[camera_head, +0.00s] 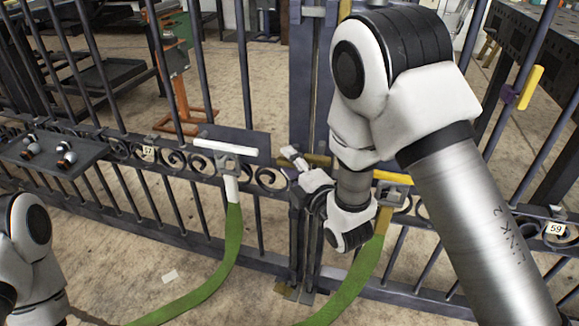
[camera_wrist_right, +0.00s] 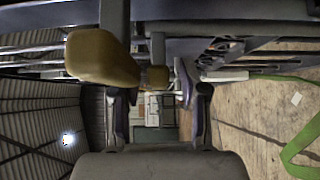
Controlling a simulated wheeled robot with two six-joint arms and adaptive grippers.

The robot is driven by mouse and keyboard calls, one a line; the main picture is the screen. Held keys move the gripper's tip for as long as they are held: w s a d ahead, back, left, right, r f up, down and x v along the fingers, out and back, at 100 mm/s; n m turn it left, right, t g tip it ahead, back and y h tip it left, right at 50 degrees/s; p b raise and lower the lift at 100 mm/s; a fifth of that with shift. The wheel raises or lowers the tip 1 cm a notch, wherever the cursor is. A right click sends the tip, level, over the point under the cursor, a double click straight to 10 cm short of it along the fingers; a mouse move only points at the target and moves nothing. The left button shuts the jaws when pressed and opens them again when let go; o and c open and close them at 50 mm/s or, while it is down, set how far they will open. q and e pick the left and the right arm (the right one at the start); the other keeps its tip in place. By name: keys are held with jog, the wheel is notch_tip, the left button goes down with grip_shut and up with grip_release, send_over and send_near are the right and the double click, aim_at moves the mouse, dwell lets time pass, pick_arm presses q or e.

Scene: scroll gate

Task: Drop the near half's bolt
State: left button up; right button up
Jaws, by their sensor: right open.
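The dark scroll gate (camera_head: 160,185) stands across the head view, with its two halves meeting near the middle. A brass-coloured part (camera_head: 319,160) shows at that meeting line, beside my right gripper (camera_head: 301,167). The right gripper is open, its fingers pointing left and close to the gate's upright. In the right wrist view, a large tan-gold knob (camera_wrist_right: 103,58) is close at upper left. A smaller gold piece (camera_wrist_right: 158,78) shows beyond the open fingers (camera_wrist_right: 160,108). I cannot tell which is the near half's bolt, or whether a finger touches it. My left gripper is out of view.
Green straps (camera_head: 229,245) hang from a white handle (camera_head: 225,147) and a yellow handle (camera_head: 392,178). A dark shelf (camera_head: 75,168) with small knobs is at left. Another yellow handle (camera_head: 530,88) is at right. My right arm hides part of the gate.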

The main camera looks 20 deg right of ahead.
jog(key=shift+w, duration=0.25)
grip_shut()
notch_tip(320, 180, down, 7)
jog(key=b, duration=0.4)
jog(key=shift+s+f, duration=0.1)
jog(key=shift+f, duration=0.05)
grip_release()
jog(key=s+d, duration=0.1)
jog(key=s, duration=0.6)
jog(key=shift+s+d, duration=0.15)
